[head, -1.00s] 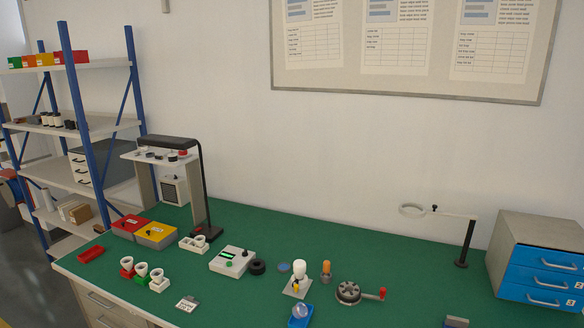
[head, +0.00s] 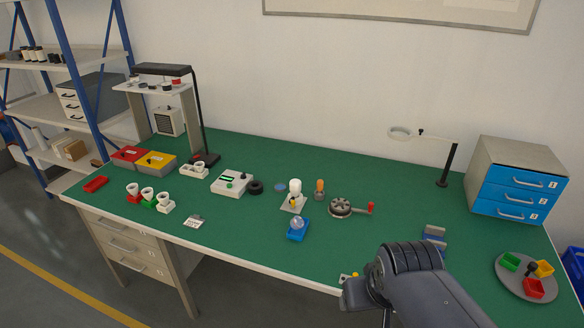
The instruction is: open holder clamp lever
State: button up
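On the green bench, a white bulb (head: 295,186) stands upright in a small holder on a pale square base (head: 291,206). A small yellow and dark part shows at the holder, too small to tell if it is the clamp lever or how it is set. To its right is a round grey fixture (head: 340,207) with a crank-like arm ending in a red knob (head: 371,207). My arm enters at the lower right, in front of the bench edge and apart from the holder. My gripper's fingers do not show.
A blue tray (head: 297,234) with a clear bulb lies in front of the holder. An orange-topped part (head: 320,187) stands close behind it. A grey meter box (head: 232,184) is to the left. A magnifier stand (head: 444,172) and blue drawers (head: 515,192) are at the right.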

aim_at(292, 202)
jog(key=i+j+z, duration=0.1)
jog(key=i+j, duration=0.3)
jog(key=i, duration=0.2)
jog(key=i+j, duration=0.45)
jog(key=i, duration=0.15)
jog(key=l+z, duration=0.05)
